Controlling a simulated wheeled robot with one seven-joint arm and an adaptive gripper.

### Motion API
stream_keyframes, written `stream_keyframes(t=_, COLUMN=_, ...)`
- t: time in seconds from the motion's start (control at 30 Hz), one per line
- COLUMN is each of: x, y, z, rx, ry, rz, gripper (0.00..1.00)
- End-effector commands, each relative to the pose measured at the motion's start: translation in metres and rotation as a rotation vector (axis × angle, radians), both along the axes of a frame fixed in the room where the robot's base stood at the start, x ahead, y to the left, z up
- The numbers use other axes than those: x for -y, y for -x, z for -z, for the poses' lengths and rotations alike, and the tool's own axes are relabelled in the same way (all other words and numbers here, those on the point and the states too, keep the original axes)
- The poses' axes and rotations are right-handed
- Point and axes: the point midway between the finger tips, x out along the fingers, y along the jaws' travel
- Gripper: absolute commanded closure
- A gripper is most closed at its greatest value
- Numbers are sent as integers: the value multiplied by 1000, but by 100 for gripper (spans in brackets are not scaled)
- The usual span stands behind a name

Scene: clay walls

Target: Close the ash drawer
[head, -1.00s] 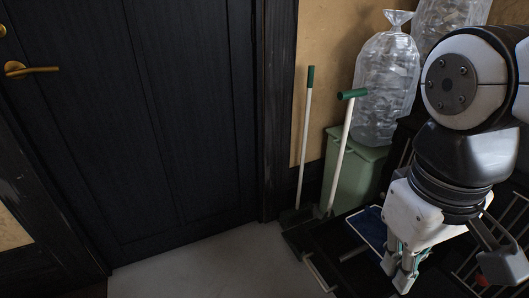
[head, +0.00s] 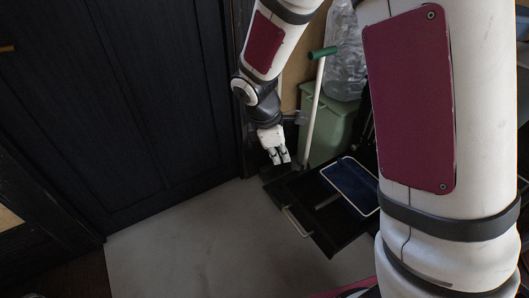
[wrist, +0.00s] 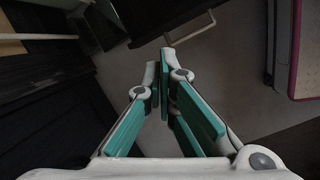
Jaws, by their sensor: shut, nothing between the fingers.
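The ash drawer (head: 334,232) is a black drawer, pulled out over the grey floor, with a pale bar handle (head: 296,222) on its front. In the wrist view the handle (wrist: 190,30) shows near the top, on a dark edge (wrist: 160,12) that looks like the drawer's front. My gripper (head: 281,161) points down beyond the drawer's far left corner, apart from the handle. Its fingers are together and empty, as the wrist view also shows (wrist: 158,70). My arm hides the drawer's right side and what it slides into.
A green bin (head: 325,118), a clear bag (head: 343,60) and a green-topped pole (head: 317,100) stand behind. A dark door (head: 110,120) is at the left. Grey floor (head: 200,240) is free.

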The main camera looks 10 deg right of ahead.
Motion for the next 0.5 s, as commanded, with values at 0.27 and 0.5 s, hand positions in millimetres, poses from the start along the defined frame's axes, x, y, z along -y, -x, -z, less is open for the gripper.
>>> stream_keyframes(t=0.27, x=-38, y=-26, z=88, rx=-99, ry=-1, rz=-364, gripper=100)
stream_keyframes(t=0.5, x=-49, y=-29, z=119, rx=-126, ry=-9, rz=-480, gripper=100)
